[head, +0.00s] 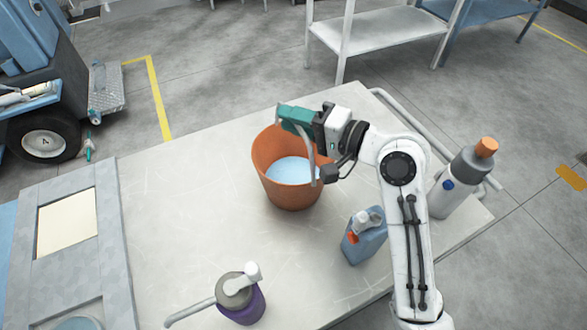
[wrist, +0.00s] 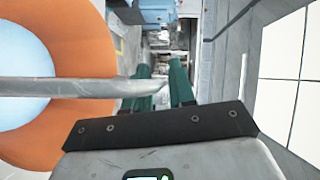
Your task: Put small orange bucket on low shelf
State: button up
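The small orange bucket (head: 290,192) stands upright on the pale tabletop, with a light blue inside. Its grey handle (head: 312,160) is raised on the right side. In the wrist view the bucket (wrist: 85,65) fills the left, and the handle (wrist: 70,87) runs across in front of one green finger, ending at the gap between the fingers. My gripper (head: 284,113) is over the bucket's far rim, beside the raised handle. In the wrist view my gripper (wrist: 162,75) has its fingers apart. Whether the handle lies between them or just touches one is unclear.
A blue jug (head: 364,244) and a purple pump bottle (head: 243,304) stand on the table (head: 180,215). A grey bottle with an orange cap (head: 465,180) is at the right edge. A white shelf unit (head: 385,32) stands beyond the table, its low shelf empty. A vehicle is far left.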

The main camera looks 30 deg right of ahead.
grip_shut()
dwell(1.0)
